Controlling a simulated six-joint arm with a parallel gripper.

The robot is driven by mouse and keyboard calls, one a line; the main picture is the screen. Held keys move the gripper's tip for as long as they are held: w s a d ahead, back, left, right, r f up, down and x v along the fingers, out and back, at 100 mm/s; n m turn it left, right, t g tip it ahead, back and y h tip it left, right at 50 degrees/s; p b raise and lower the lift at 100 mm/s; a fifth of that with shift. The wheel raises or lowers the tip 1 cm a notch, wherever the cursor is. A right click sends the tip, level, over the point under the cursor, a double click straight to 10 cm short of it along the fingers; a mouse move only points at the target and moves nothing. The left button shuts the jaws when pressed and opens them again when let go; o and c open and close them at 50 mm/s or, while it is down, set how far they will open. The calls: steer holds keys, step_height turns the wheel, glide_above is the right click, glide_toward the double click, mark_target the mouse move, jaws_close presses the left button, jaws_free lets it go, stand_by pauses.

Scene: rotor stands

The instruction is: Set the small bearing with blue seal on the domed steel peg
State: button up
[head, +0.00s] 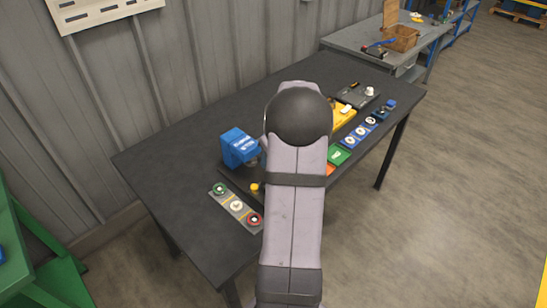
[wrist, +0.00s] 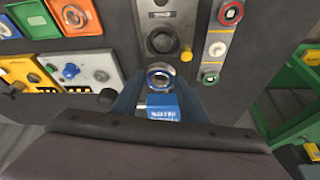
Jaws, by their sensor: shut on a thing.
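My gripper (wrist: 160,80) is shut on a small metal ring with blue in it, which looks like the small bearing with blue seal (wrist: 160,70). The bearing sits between the fingertips in the wrist view, over the dark bench beside a grey plate with a round black part (wrist: 162,39). I cannot pick out the domed steel peg; it may be hidden under the bearing or gripper. In the head view my arm hides the gripper and the bearing.
A blue block with white lettering (head: 240,148) stands close to the gripper; it also shows in the wrist view (wrist: 164,113). A strip with green, white and red rings (head: 236,206) lies near the front edge. Coloured tiles (head: 338,155) and a yellow panel (wrist: 45,76) lie to one side.

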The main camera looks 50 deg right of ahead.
steer(key=shift+f+b, duration=2.8)
steer(key=shift+f, duration=1)
steer(key=shift+r, duration=0.1)
steer(key=shift+b, duration=0.45)
steer(key=shift+f+b, duration=1)
steer(key=shift+b, duration=0.35)
stand_by(0.4)
stand_by(0.3)
steer(key=o, duration=1.7)
steer(key=shift+c, duration=0.2)
